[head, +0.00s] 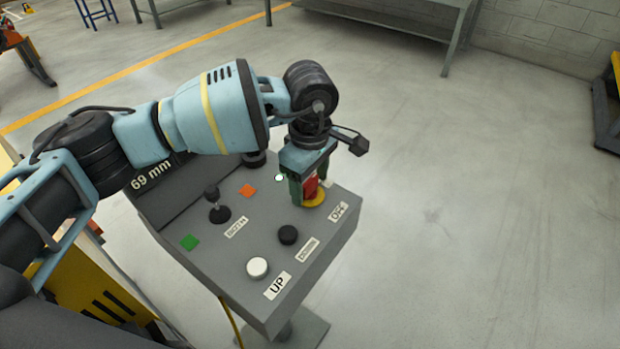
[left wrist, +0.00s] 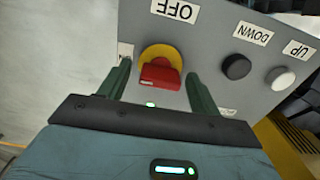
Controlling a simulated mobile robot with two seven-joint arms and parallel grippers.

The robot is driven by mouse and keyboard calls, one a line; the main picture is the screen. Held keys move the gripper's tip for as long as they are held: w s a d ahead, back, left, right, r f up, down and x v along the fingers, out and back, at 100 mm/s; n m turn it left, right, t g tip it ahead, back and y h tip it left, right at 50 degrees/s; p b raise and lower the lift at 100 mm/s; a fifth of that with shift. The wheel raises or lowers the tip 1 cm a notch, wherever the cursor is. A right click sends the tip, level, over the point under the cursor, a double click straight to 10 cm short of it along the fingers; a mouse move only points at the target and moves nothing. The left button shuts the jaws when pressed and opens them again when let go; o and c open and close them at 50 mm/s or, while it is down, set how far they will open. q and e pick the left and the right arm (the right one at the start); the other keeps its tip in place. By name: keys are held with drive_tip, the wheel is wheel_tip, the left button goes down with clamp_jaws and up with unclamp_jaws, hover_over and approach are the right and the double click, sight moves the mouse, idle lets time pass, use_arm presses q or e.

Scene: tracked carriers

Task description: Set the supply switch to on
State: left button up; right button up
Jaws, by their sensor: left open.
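The supply switch appears to be the red handle (head: 311,187) on a yellow round plate (head: 315,200), at the right side of the grey control panel. An OFF label (head: 338,212) lies beside it. In the left wrist view the red handle (left wrist: 160,75) sits between the two fingers of my left gripper (left wrist: 160,80), with a gap on each side. My left gripper (head: 309,186) is open over the handle, pointing down at the panel. A small white label (left wrist: 125,51) is partly hidden by a finger. My right gripper is not in view.
The panel (head: 225,262) also carries a white UP button (head: 257,267), a black DOWN button (head: 288,234), a black lever (head: 215,205), and green and orange markers. A display (head: 150,176) reads 69 mm. The floor to the right is clear; a bench (head: 385,20) stands behind.

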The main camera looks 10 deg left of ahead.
sight(310, 180)
use_arm(q)
drive_tip(key=shift+r, duration=3.9)
